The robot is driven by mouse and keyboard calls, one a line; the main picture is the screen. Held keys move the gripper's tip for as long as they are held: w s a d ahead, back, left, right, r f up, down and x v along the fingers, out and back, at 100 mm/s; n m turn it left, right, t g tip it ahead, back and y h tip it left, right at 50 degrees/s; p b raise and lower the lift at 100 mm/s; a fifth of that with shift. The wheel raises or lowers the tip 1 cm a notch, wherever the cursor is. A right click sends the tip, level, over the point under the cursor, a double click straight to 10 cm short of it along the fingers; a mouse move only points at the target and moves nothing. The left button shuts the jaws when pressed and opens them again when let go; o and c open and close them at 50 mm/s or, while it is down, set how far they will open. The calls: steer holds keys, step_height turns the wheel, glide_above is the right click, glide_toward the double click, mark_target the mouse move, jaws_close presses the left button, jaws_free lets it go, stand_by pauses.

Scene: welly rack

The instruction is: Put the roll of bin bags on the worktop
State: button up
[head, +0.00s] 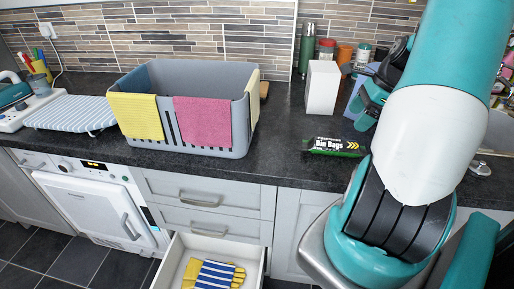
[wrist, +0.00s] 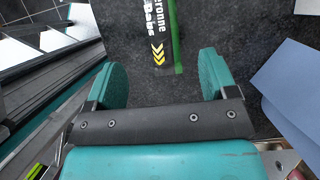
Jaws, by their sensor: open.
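The roll of bin bags (head: 336,146) is black with white lettering, yellow chevrons and a green edge. It lies on the dark worktop (head: 268,150) near the front edge, right of the grey basket. In the wrist view the roll (wrist: 158,35) lies ahead of my gripper, its near end just beyond the fingertips. My gripper (wrist: 164,75) is open, its two teal fingers wide apart with nothing between them. In the head view the gripper (head: 372,95) shows partly behind my arm, above the worktop and to the right of the roll.
A grey basket (head: 195,150) with cloths over its rim stands left of the roll. A white box (head: 322,88) and several bottles stand behind it. An open drawer (head: 212,250) holding striped gloves juts out below. Bare worktop lies between basket and roll.

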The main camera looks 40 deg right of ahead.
steer(key=w+a+r+n, duration=0.25)
steer(key=a+n, duration=0.25)
steer(key=a, duration=0.3)
steer(key=w+a+r+n+g+y, duration=0.1)
steer(key=w+a+r+n, duration=0.1)
steer(key=w+a+n, duration=0.35)
steer(key=w+a+r+n, duration=0.25)
steer(key=a+n, duration=0.35)
steer(key=a, duration=0.5)
steer(key=s+a+r+n+g, duration=0.1)
steer(key=s+a+n, duration=0.5)
steer(key=a+n, duration=0.3)
steer(key=s+a+r+n+g, duration=0.1)
steer(key=s+a+r+n, duration=0.1)
steer(key=s+a+n, duration=0.5)
steer(key=a+n, duration=0.3)
steer(key=a, duration=0.2)
steer(key=shift+a+r, duration=0.2)
steer(key=shift+r, duration=0.1)
steer(key=shift+d, duration=0.1)
